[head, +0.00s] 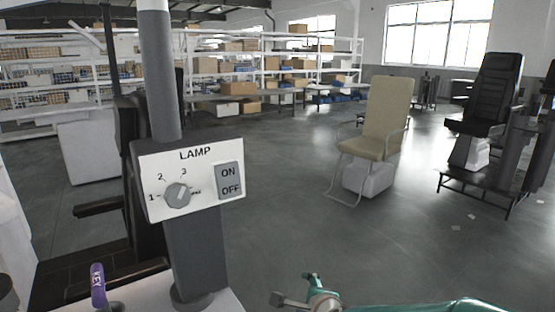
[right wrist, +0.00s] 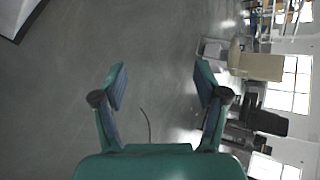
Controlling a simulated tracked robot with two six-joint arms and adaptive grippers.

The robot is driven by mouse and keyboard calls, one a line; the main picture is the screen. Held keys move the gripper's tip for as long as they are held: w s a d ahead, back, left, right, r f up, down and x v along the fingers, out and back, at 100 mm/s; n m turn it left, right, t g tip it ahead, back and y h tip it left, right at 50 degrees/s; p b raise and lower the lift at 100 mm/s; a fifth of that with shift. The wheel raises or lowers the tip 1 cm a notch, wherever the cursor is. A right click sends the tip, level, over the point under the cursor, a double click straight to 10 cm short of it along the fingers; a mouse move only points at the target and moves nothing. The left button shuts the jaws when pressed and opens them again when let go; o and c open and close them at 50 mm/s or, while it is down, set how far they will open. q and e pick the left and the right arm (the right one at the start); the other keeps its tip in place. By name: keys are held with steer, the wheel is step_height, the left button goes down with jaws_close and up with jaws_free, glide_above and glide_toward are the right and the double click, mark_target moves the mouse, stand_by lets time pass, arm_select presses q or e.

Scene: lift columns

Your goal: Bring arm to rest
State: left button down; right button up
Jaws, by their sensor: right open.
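My right arm, teal, comes in along the bottom right edge of the head view. Its gripper (head: 296,291) is low in the middle, over the floor and right of the lamp column. In the right wrist view the two fingers of this gripper (right wrist: 161,84) stand wide apart with nothing between them but floor. My left gripper is in neither view.
A column carries a white LAMP panel (head: 190,178) with a knob (head: 177,195) and ON/OFF switch (head: 229,180). A purple handle (head: 98,286) stands lower left. A beige chair (head: 383,118) and black chair (head: 490,95) stand beyond. Floor between is clear.

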steer(key=s+d+f+n+g+p, duration=0.1)
steer(key=s+d+f+n+g, duration=0.2)
steer(key=f, duration=0.4)
steer(key=s+d+f+g+h+p, duration=0.1)
steer(key=s+d+f, duration=0.2)
steer(key=s+f, duration=0.35)
steer(key=s+d+f+n+g+p, duration=0.2)
steer(key=s+d+f, duration=0.2)
steer(key=f, duration=0.4)
steer(key=s+a+f+n+g+y, duration=0.1)
steer(key=s+a+f+n+g, duration=0.1)
steer(key=s+n, duration=0.4)
steer(key=s+a+f+n+g+y, duration=0.1)
steer(key=s+a+f+n+g, duration=0.1)
steer(key=s+n, duration=0.4)
steer(key=s+f, duration=0.1)
steer(key=s, duration=0.4)
steer(key=shift+p, duration=0.3)
steer(key=shift+s, duration=0.1)
